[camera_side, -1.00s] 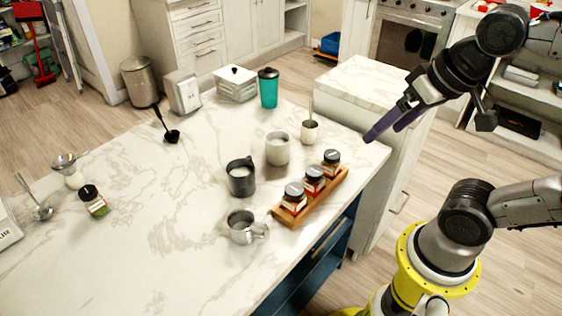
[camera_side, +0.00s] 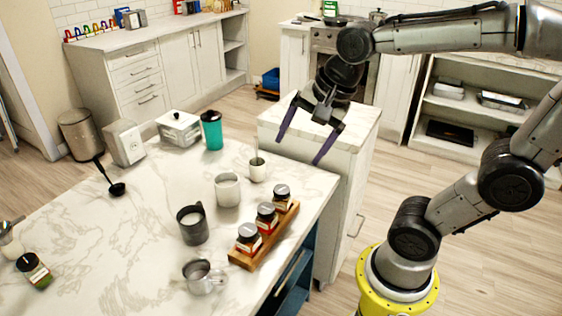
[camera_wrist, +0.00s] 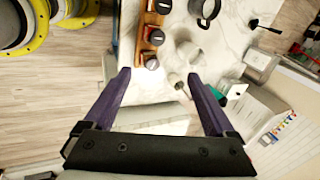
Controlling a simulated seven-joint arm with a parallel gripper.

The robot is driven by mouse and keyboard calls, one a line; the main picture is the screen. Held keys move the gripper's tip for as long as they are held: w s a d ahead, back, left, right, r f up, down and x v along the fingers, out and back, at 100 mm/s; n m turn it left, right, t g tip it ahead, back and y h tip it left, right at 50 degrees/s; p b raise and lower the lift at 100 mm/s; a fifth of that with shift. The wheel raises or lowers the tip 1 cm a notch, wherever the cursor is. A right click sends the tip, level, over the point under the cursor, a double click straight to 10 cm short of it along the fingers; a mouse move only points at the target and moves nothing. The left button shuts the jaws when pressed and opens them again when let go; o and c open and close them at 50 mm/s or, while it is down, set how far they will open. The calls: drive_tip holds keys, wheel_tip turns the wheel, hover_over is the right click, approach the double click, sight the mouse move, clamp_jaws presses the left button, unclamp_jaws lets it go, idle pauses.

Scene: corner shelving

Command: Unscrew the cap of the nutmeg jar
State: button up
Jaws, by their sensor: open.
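Three small spice jars with dark caps stand in a row in a wooden rack (camera_side: 240,261) at the counter's right edge: a near jar (camera_side: 249,240), a middle jar (camera_side: 266,217) and a far jar (camera_side: 282,197). A separate dark-capped jar with green contents (camera_side: 36,272) is at the far left. The labels are too small to read, so I cannot tell which is nutmeg. My gripper (camera_side: 299,151) is open and empty, its purple fingers pointing down behind the rack, apart from every jar. In the wrist view the rack (camera_wrist: 142,50) is ahead of the fingers, left of centre.
A metal pitcher (camera_side: 203,277), a dark mug (camera_side: 193,226), a pale cup (camera_side: 227,190) and a small cup with a utensil (camera_side: 257,170) stand left of and behind the rack. A teal tumbler (camera_side: 212,131) is farther back. A lower white cabinet top (camera_side: 350,122) lies beyond the counter.

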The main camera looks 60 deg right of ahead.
drive_tip(key=w+d+f+m+g, duration=0.2)
drive_tip(key=w+d+f+m, duration=0.25)
drive_tip(key=w+m, duration=0.35)
drive_tip(key=m+g, duration=0.2)
drive_tip(key=g, duration=0.1)
hover_over(282, 189)
wheel_tip(282, 189, down, 8)
drive_tip(key=shift+w+a+f, duration=0.1)
drive_tip(key=shift+w+a, duration=0.05)
drive_tip(key=shift+d+f, duration=0.2)
drive_tip(key=shift+f, duration=3.8)
drive_tip(key=m, duration=0.6)
drive_tip(key=shift+m, duration=0.3)
drive_tip(key=shift+c, duration=0.2)
